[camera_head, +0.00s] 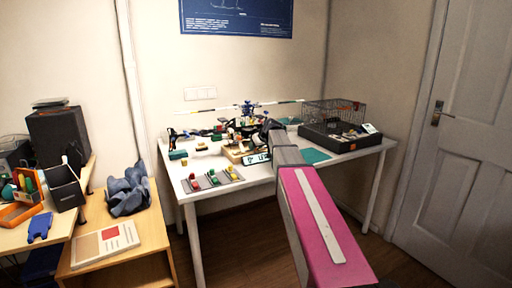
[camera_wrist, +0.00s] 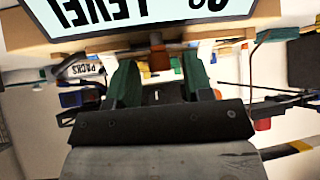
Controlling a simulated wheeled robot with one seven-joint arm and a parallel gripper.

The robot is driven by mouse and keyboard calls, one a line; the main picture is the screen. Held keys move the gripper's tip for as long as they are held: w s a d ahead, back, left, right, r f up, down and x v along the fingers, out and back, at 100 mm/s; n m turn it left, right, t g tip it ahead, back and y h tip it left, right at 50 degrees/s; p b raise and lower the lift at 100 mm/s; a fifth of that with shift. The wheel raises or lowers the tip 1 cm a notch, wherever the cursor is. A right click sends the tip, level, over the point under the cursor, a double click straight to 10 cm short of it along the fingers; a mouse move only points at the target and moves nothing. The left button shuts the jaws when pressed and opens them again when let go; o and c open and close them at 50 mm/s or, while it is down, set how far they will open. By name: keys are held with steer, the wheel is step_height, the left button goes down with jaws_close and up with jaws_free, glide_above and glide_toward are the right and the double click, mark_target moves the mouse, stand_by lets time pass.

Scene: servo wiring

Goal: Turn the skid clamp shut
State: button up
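My gripper (camera_wrist: 160,76) shows in the wrist view with two dark green fingers standing well apart. A small orange-brown piece (camera_wrist: 158,58) shows between the fingertips; I cannot tell whether it touches them. I cannot make out the skid clamp for certain in either view. In the head view my pink arm reaches over the white table (camera_head: 350,151) to the crowded middle, and its end is hard to tell from the parts there. A white sign with large dark lettering (camera_wrist: 140,12) fills the top of the wrist view, upside down, close to the fingers.
A dark tray (camera_head: 340,143) and a wire basket (camera_head: 335,110) stand at the table's right. A grey mat with coloured pieces (camera_head: 212,180) lies at the front left. A teal mat (camera_head: 316,155) lies right of my arm. Cables run beside the gripper.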

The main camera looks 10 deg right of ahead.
steer(key=v, duration=1.1)
steer(key=shift+f, duration=0.1)
